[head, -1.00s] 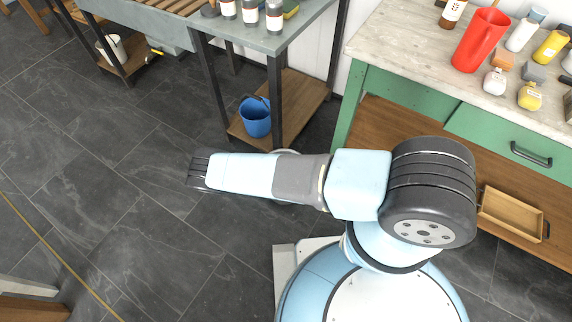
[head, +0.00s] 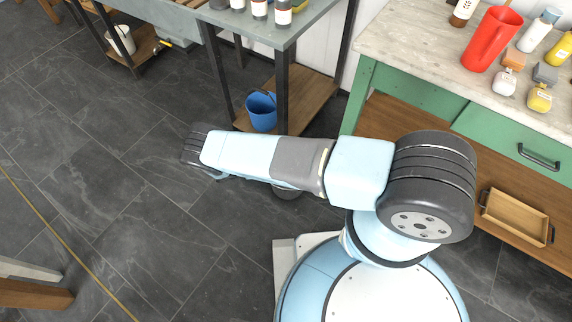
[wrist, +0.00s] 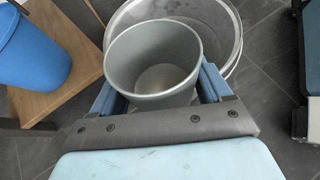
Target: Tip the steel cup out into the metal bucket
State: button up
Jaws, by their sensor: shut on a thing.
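My gripper (wrist: 158,88) is shut on the steel cup (wrist: 150,48), with one blue finger on each side of it. The cup's open mouth faces the wrist camera, and I see down its grey inner wall to a paler bottom. I cannot tell whether anything lies in it. The metal bucket (wrist: 234,42) is wide and round and shows behind and below the cup, which hides much of it. The cup overlaps the bucket in this view; the height between them is unclear. In the head view my arm hides my gripper.
A blue bucket (head: 262,112) stands on the low wooden shelf (head: 305,95) of the grey table; it also shows at the wrist view's left. A green bench (head: 400,97) stands at right, with a red jug (head: 492,40) and several bottles on top. Open dark floor lies left.

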jog(key=shift+w+d+f+g+y, duration=0.15)
jog(key=shift+d+y, duration=0.15)
jog(key=shift+y, duration=0.2)
jog(key=shift+w+d+f+g+y, duration=0.15)
jog(key=shift+d+y, duration=0.15)
jog(key=shift+y, duration=0.2)
jog(key=shift+w+d+r+g+y+p, duration=0.1)
jog(key=shift+d+r+g+y+p, duration=0.25)
jog(key=shift+d+y+p, duration=0.35)
jog(key=shift+d+y, duration=0.15)
jog(key=shift+y, duration=0.25)
jog(key=y, duration=0.1)
jog(key=d+g+y+p, duration=0.1)
jog(key=y, duration=0.1)
jog(key=g+y+p, duration=0.1)
jog(key=y, duration=0.1)
jog(key=shift+w+d+f+m, duration=0.15)
jog(key=shift+w+f+m, duration=0.15)
jog(key=shift+f, duration=0.1)
jog(key=shift+f+y+p, duration=0.15)
jog(key=shift+y+p, duration=0.35)
jog(key=shift+p, duration=0.25)
jog(key=shift+d+r+y+p, duration=0.1)
jog(key=shift+r+y+p, duration=0.1)
jog(key=shift+y+p, duration=0.1)
jog(key=shift+d+r+g+y, duration=0.1)
jog(key=shift+r+g+y, duration=0.1)
jog(key=shift+g+y, duration=0.2)
